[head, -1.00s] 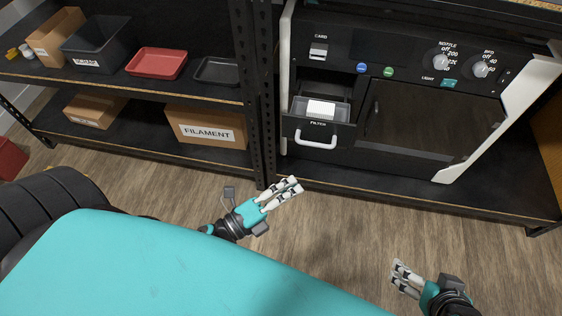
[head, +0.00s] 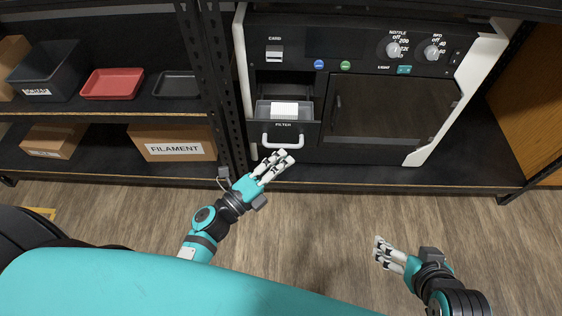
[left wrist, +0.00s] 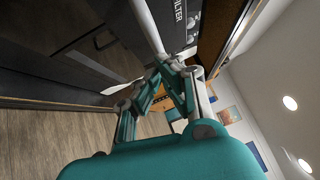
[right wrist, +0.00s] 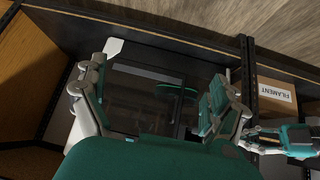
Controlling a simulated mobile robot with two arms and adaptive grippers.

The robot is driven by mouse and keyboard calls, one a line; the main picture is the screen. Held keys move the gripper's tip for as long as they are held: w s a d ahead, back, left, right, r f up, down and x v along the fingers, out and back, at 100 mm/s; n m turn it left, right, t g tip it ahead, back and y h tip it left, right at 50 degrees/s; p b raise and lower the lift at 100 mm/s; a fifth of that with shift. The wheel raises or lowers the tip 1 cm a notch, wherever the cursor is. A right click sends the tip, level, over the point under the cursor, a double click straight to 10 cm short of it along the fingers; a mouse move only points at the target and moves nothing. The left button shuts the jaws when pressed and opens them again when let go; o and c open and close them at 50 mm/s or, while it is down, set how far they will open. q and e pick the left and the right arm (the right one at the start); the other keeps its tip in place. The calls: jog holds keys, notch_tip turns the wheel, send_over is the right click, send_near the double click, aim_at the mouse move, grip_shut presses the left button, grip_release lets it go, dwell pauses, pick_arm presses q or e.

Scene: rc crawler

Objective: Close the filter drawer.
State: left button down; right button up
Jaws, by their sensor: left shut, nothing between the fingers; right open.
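The filter drawer (head: 298,131) of the black and white printer stands pulled out at the printer's lower left, with a white block (head: 285,109) inside and a white bar handle (head: 282,139) on its front. Its front, marked FILTER, also shows close up in the left wrist view (left wrist: 178,22). My left gripper (head: 284,160) is shut and empty, just in front of and below the handle in the head view. I cannot tell whether it touches the handle. My right gripper (head: 382,253) is open and empty, over the floor well in front of the printer; its fingers also show in the right wrist view (right wrist: 155,92).
The printer (head: 470,85) stands on a black shelf with a wooden edge (head: 380,186). A shelf upright (head: 226,90) is left of it. Beyond are a red tray (head: 98,84), dark bins and a FILAMENT box (head: 172,143). The floor in front is clear.

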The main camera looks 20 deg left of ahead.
aim_at(276, 136)
pick_arm(q)
jog(key=w, duration=0.1)
jog(key=w+a, duration=0.1)
jog(key=w, duration=0.3)
jog(key=shift+w+a, duration=0.2)
jog(key=shift+a, duration=0.1)
jog(key=w, duration=0.2)
jog(key=w+a, duration=0.1)
jog(key=w, duration=0.1)
jog(key=shift+b, duration=0.35)
jog(key=w, duration=0.2)
jog(key=w+a+b, duration=0.1)
jog(key=w, duration=0.2)
jog(key=w+a+b, duration=0.1)
jog(key=w, duration=0.1)
jog(key=shift+w+a, duration=0.1)
jog(key=shift+w, duration=0.1)
jog(key=shift+w+a+r, duration=0.1)
jog(key=shift+w+a, duration=0.1)
jog(key=shift+w, duration=0.05)
pick_arm(e)
jog(key=w+a+r+t+y, duration=0.2)
jog(key=w+r+t, duration=0.4)
jog(key=r, duration=0.3)
jog(key=shift+w+a+t, duration=0.4)
jog(key=shift+w+a, duration=0.25)
jog(key=shift+w, duration=0.2)
